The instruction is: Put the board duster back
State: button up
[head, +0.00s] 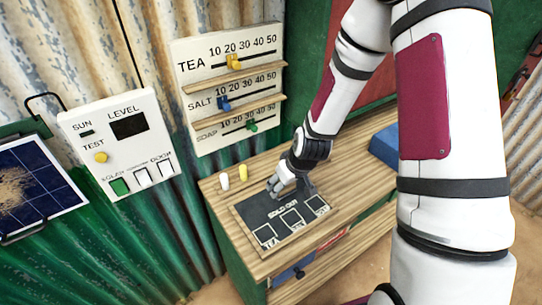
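I cannot make out a board duster for certain in the head view. My gripper (287,187) is low over the far part of the dark slate board (252,211), which lies on the wooden counter. The slate reads SOLD OUT, with boxes marked TEA, SALT and a third label. The fingers are small and seen from behind and above, so I cannot tell whether they are open or hold something. A dark grey part shows at the right of the fingers. A white chalk-like stick (225,181) and a yellow one (243,172) stand left of my gripper.
A blue object (385,146) sits at the counter's right, partly behind my arm. A slider board (230,85) for TEA, SALT and SOAP hangs behind. A LEVEL panel (120,145) and solar panel (30,185) are at left.

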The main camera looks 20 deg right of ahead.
jog(key=w, duration=0.5)
jog(key=w+f, duration=0.1)
jog(key=w, duration=1)
jog(key=shift+d+f, duration=0.25)
notch_tip(320, 180, down, 2)
jog(key=shift+s+f+p, duration=0.15)
jog(key=shift+f+p, duration=0.05)
jog(key=shift+p, duration=0.1)
jog(key=shift+f, duration=0.55)
jog(key=shift+f, duration=0.1)
jog(key=o, duration=1.1)
